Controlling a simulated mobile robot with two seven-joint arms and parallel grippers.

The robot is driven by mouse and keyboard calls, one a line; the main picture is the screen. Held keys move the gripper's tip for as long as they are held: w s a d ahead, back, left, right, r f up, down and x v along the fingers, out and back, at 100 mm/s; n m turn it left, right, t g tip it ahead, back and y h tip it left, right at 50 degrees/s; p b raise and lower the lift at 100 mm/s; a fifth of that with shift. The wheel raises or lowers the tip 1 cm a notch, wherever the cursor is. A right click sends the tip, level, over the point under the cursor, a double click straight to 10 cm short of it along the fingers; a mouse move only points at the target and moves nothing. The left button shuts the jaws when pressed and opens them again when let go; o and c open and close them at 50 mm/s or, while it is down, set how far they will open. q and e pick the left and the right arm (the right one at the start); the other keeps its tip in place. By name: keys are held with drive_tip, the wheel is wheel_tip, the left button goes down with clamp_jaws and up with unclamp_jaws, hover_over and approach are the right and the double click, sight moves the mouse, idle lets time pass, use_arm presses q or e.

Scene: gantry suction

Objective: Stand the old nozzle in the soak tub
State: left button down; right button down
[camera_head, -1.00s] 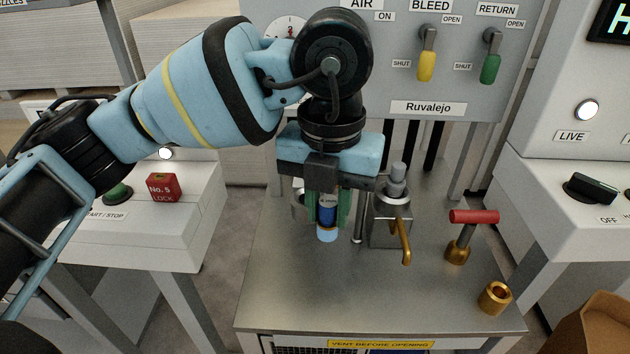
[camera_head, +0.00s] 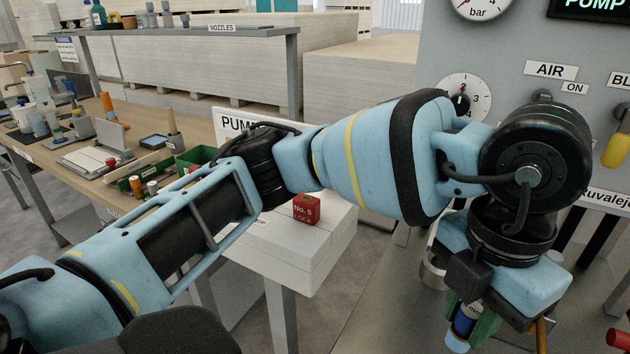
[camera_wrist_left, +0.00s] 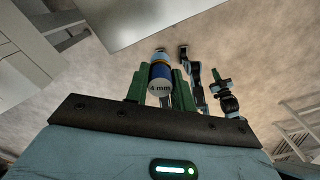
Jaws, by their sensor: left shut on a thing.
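The old nozzle is a blue cylinder (camera_head: 466,318) with a pale light-blue end and a silvery part above. My left gripper (camera_head: 470,332) is shut on it with green fingers and holds it at the lower right of the head view, low beside the grey machine. In the left wrist view the nozzle (camera_wrist_left: 160,76) shows between the green fingers, with a "4 mm" mark on it. I cannot make out for sure which container is the soak tub.
A wooden workbench (camera_head: 75,188) at the left carries a green tray (camera_head: 197,157), bottles and small tools. A shelf marked NOZZLES (camera_head: 180,33) stands behind it. A white pump cabinet (camera_head: 320,245) with a red lock block (camera_head: 306,209) stands between bench and machine.

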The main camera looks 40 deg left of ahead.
use_arm(q)
drive_tip(key=w+a+f+m, duration=0.1)
drive_tip(key=a+f+m, duration=0.5)
drive_tip(key=m, duration=1)
drive_tip(key=w+a+f+m, duration=0.2)
drive_tip(key=a+f+m, duration=0.4)
drive_tip(key=m, duration=0.9)
drive_tip(key=shift+w+a+f+m, duration=0.25)
drive_tip(key=shift+a+m, duration=0.15)
drive_tip(key=shift+a, duration=0.25)
